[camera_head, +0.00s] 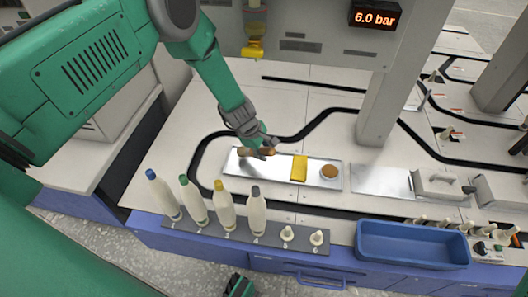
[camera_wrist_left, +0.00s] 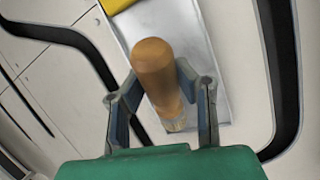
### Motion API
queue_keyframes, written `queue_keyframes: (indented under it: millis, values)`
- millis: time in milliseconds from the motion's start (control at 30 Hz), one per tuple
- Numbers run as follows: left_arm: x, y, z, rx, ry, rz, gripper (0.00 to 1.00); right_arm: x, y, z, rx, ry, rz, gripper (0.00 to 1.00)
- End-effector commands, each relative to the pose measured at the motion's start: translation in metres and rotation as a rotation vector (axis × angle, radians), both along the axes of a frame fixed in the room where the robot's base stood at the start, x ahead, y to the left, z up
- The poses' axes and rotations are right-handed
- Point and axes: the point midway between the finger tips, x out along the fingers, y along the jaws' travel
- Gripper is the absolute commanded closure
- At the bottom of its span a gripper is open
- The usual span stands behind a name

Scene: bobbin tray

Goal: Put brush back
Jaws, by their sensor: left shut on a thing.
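The brush (camera_head: 258,152) has a brown wooden handle. In the left wrist view the brush handle (camera_wrist_left: 155,66) stands between the fingers, with a paler end lower down near the tray. My left gripper (camera_head: 262,146) is shut on the brush, at the left part of a shiny metal tray (camera_head: 313,174). The tray also shows in the left wrist view (camera_wrist_left: 197,55) under the brush. I cannot tell whether the brush touches the tray.
A yellow block (camera_head: 299,168) and a round brown item (camera_head: 329,171) lie on the tray, right of the brush. Several bottles (camera_head: 225,208) stand along the front edge. A blue bin (camera_head: 412,245) stands front right. A grey post (camera_head: 383,110) rises behind.

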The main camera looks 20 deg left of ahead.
Motion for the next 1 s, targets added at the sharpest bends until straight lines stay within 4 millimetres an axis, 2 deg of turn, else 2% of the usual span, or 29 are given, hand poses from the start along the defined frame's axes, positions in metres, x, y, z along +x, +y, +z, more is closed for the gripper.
queue_keyframes:
  millis: [167, 200, 233, 633, 767, 1000]
  values:
    - [0.000, 0.002, -0.008, -0.003, 0.001, 0.002, 1.00, 0.000, 0.000, -0.005, 0.000, 0.000, 0.000, 0.60]
    - [0.000, 0.003, -0.007, -0.003, 0.001, 0.002, 0.65, 0.000, 0.000, -0.004, 0.000, 0.000, 0.000, 0.60]
    - [0.000, 0.003, -0.007, -0.003, 0.001, 0.002, 0.55, 0.000, 0.000, -0.004, 0.000, 0.000, 0.000, 0.60]
    - [0.000, 0.001, 0.000, 0.001, 0.000, 0.001, 0.54, 0.000, 0.000, 0.000, 0.000, 0.000, 0.001, 0.60]
    - [-0.001, 0.004, 0.015, -0.001, 0.000, 0.002, 0.54, 0.000, 0.000, 0.014, 0.000, 0.000, 0.000, 0.60]
    - [-0.006, 0.010, 0.057, -0.003, 0.000, -0.003, 0.54, 0.000, 0.000, 0.051, 0.000, 0.000, 0.000, 0.60]
